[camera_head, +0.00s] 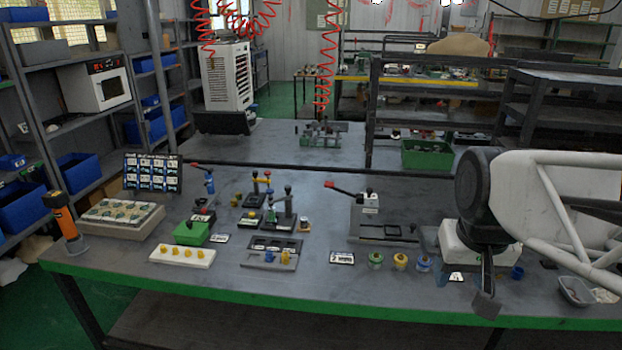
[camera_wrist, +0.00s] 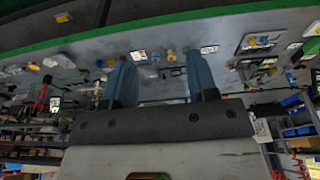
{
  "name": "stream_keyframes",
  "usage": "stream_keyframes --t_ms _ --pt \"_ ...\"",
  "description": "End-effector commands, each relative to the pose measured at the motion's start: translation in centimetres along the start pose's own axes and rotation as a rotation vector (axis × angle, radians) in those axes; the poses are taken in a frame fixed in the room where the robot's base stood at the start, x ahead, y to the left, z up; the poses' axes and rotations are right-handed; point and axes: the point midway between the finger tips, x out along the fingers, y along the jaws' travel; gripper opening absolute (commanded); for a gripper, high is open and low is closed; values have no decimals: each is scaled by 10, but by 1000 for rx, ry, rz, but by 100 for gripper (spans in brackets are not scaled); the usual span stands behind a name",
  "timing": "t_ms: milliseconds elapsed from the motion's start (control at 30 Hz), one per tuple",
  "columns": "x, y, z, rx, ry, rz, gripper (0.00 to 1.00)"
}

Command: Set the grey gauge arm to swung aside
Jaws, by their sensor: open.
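A grey block (camera_head: 365,215) with a red-handled lever (camera_head: 345,188) and a small label stands right of centre on the bench in the head view. A flat dark frame (camera_head: 388,239) reaches right from its base. I cannot tell for sure which part is the grey gauge arm. My gripper (camera_head: 487,300) hangs at the right, near the bench's front edge, in front of a white block (camera_head: 478,244) that it partly hides. In the wrist view my gripper (camera_wrist: 161,78) has its two fingers wide apart with nothing held between them.
Three capped jars (camera_head: 400,260) stand left of my gripper. Several small valve blocks, a green box (camera_head: 190,233) and a yellow-pegged strip (camera_head: 182,256) fill the left half. The back of the bench is mostly clear.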

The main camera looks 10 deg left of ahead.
Motion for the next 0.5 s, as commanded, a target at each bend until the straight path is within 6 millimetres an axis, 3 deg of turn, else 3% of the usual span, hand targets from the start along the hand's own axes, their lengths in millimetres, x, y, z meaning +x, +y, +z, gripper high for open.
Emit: stream_keyframes --t_ms 500 --pt "-13 -35 -133 -49 -38 -12 53"
